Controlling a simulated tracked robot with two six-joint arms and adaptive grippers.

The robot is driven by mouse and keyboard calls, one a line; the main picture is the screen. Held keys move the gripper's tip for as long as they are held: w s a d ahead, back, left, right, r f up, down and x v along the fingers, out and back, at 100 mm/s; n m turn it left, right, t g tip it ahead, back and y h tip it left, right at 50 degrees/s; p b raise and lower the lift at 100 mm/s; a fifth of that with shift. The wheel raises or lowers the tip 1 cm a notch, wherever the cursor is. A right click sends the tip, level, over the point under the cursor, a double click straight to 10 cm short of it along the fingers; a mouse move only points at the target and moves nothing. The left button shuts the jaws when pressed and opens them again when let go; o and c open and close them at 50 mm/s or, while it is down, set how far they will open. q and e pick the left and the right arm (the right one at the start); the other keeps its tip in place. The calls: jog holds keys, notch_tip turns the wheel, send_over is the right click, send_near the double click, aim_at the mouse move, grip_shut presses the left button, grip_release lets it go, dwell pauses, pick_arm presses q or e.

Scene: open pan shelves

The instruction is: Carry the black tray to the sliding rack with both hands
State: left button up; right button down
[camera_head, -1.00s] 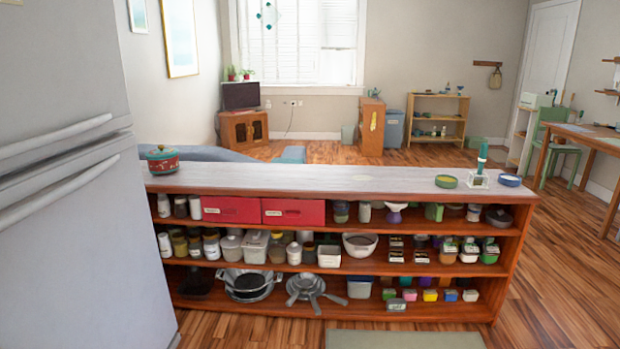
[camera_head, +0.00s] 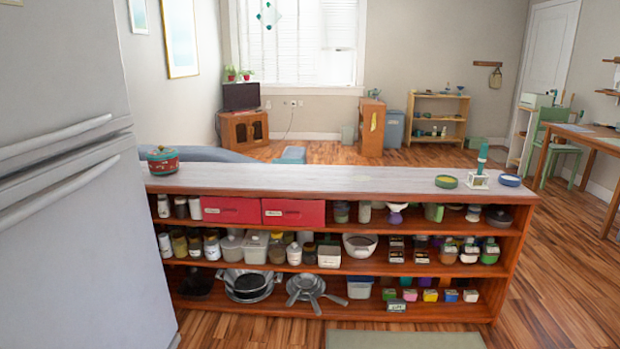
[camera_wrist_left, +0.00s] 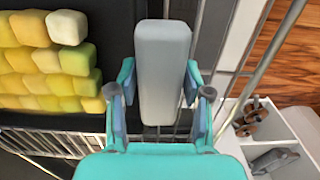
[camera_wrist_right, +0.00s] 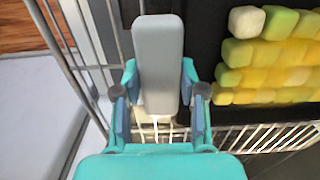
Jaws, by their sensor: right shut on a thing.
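The black tray shows in the left wrist view (camera_wrist_left: 105,13) and the right wrist view (camera_wrist_right: 210,25), bearing yellow and pale green cubes. A grey upright handle (camera_wrist_left: 162,65) stands between the teal fingers of my left gripper (camera_wrist_left: 160,85); whether they press on it is unclear. My right gripper (camera_wrist_right: 160,85) is shut on a similar grey handle (camera_wrist_right: 158,60) at the tray's other end. Metal wires of a rack (camera_wrist_left: 45,143) run beside and below the tray, also in the right wrist view (camera_wrist_right: 270,135). The head view shows neither tray nor grippers.
In the head view, a low wooden shelf (camera_head: 340,180) full of jars, pans and red boxes stands ahead. A fridge (camera_head: 70,180) is close on the left. Wooden floor (camera_head: 560,270) is clear at right. A white compartment box (camera_wrist_left: 285,125) lies beside the left gripper.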

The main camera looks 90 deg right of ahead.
pick_arm(q)
jog(key=shift+o, duration=1.3)
pick_arm(e)
jog(key=shift+f, duration=0.1)
pick_arm(q)
jog(key=shift+f, duration=0.1)
pick_arm(e)
jog(key=c, duration=0.6)
grip_release()
pick_arm(q)
jog(key=c, duration=0.4)
jog(key=shift+o, duration=0.2)
pick_arm(e)
jog(key=c, duration=0.3)
jog(key=shift+c, duration=0.2)
pick_arm(q)
jog(key=shift+r, duration=0.2)
